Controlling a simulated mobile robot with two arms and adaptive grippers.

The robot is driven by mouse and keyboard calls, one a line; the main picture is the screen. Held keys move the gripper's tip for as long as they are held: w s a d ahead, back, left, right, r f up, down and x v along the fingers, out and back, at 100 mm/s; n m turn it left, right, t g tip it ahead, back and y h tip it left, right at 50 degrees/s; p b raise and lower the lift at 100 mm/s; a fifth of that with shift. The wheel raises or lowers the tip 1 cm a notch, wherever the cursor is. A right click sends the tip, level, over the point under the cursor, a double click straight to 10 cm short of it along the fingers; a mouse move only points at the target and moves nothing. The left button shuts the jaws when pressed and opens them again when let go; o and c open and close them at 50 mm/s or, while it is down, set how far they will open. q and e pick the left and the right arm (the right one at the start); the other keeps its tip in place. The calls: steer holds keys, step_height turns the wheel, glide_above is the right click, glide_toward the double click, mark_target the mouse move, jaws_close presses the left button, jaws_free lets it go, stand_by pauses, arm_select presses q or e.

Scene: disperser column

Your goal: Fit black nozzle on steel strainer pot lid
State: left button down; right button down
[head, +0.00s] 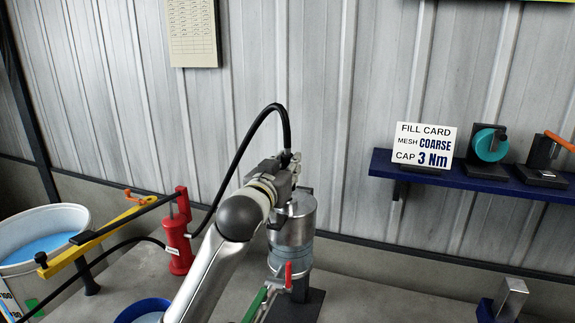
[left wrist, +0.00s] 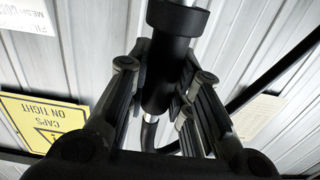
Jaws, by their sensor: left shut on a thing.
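The steel strainer pot (head: 295,232) stands on a dark stand in the middle of the head view. Its lid is partly hidden by my left gripper (head: 291,172), which is over the pot's top. In the left wrist view my left gripper (left wrist: 163,78) is shut on the black nozzle (left wrist: 168,70), a dark tube with a wider collar at the top. A black hose (head: 246,150) arches from the gripper to the red pump (head: 177,243). In the head view the nozzle is mostly hidden, so I cannot tell whether it touches the lid. My right gripper is not in view.
A white tub (head: 38,225) with blue liquid and a yellow bar (head: 100,236) are at left. A blue-rimmed bowl (head: 138,309) and a green bar (head: 256,303) are at front. A blue shelf (head: 470,180) holds a sign (head: 424,145) and dark stands at right.

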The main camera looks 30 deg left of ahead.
arm_select(q)
steer(key=shift+f+b, duration=0.8)
steer(key=shift+f, duration=0.6)
steer(key=c, duration=1.2)
jaws_free()
steer(key=shift+s, duration=0.15)
steer(key=shift+v, duration=3.6)
